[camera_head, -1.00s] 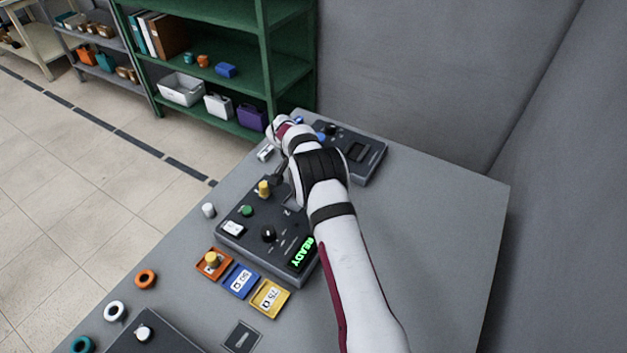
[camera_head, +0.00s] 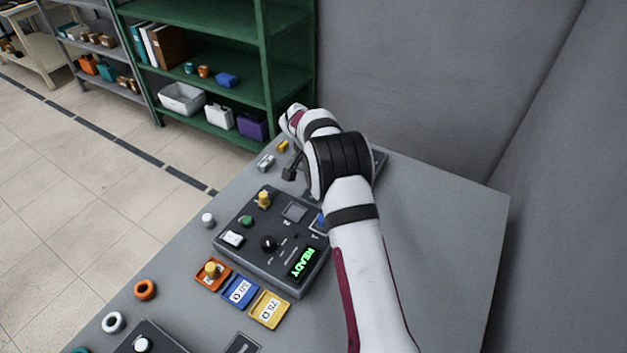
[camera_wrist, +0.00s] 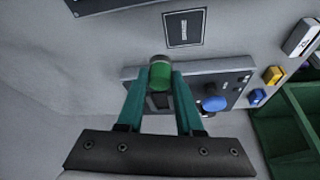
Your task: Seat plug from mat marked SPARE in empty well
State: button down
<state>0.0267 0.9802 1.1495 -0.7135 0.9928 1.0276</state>
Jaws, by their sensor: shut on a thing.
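In the wrist view my gripper (camera_wrist: 160,80) has its teal fingers shut on a green plug (camera_wrist: 160,74) with a paler end. A dark square mat (camera_wrist: 185,27) with a light border lies beyond the fingertips; its lettering is too small to read. In the head view my arm hides the fingers and the held plug. I cannot tell which spot is the empty well.
A grey device (camera_wrist: 205,85) with a blue knob (camera_wrist: 214,103) is below the fingers. A green shelf (camera_head: 200,60) stands behind. The table's right side is clear.

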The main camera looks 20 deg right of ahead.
jog(key=s+d+r, duration=0.4)
jog(key=d, duration=0.2)
jog(key=s+a, duration=0.2)
jog(key=a, duration=1.4)
jog(key=shift+w+d+f, duration=0.15)
jog(key=shift+f, duration=2.3)
jog(key=shift+f, duration=0.5)
grip_release()
notch_tip(320, 180, up, 7)
